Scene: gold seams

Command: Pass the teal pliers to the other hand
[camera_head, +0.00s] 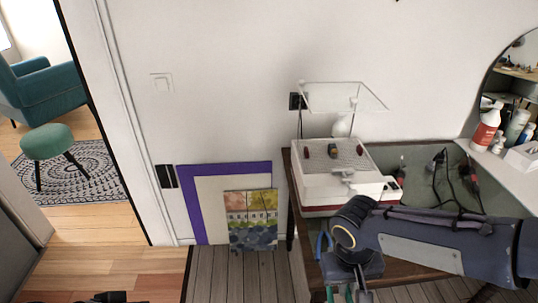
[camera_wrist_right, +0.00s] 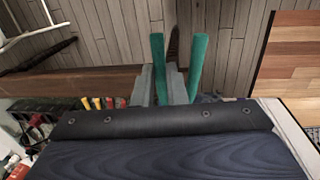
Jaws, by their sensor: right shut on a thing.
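The teal pliers show best in the right wrist view, where their two teal handles (camera_wrist_right: 197,68) stick out past the fingers, spread a little apart. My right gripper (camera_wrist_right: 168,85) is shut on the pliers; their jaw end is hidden. In the head view, my right gripper (camera_head: 347,291) hangs at the bottom edge, in front of the workbench, pointing down. Slivers of the teal pliers (camera_head: 363,297) show beside its fingers, mostly cut off by the frame. My left gripper cannot be made out; only a dark sliver shows at the lower left edge.
The workbench (camera_head: 299,205) holds a white box-shaped machine (camera_head: 320,185) with a clear panel (camera_head: 345,97) above it. Cables and bottles (camera_head: 487,127) stand to the right. Framed pictures (camera_head: 250,228) lean on the wall. The floor (camera_head: 130,272) left of the bench is clear.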

